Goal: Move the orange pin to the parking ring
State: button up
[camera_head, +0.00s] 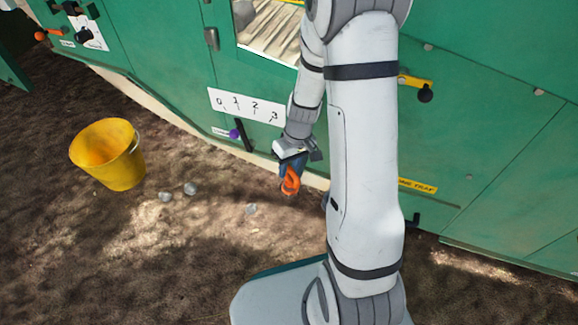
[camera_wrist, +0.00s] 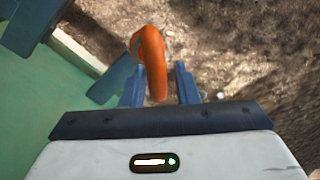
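The orange pin (camera_head: 291,182) hangs from my gripper (camera_head: 290,170), near the lower edge of the green machine and above the ground. I cannot make out the parking ring in either view.
The green machine wall (camera_head: 480,150) stands close behind my arm. Beside my gripper are a numbered 0–3 plate (camera_head: 246,106) and a purple-knobbed lever (camera_head: 238,137). A yellow bucket (camera_head: 118,170) stands left on open ground, with small grey stones (camera_head: 190,188) nearby.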

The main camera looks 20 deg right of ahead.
jog(key=shift+o, duration=1.3)
jog(key=shift+r, duration=0.15)
notch_tip(320, 180, up, 7)
jog(key=d+p, duration=0.1)
jog(key=p, duration=0.2)
jog(key=shift+w+d+r+p, duration=0.2)
jog(key=shift+w+p, duration=0.05)
jog(key=shift+p, duration=0.15)
jog(key=shift+s, duration=0.15)
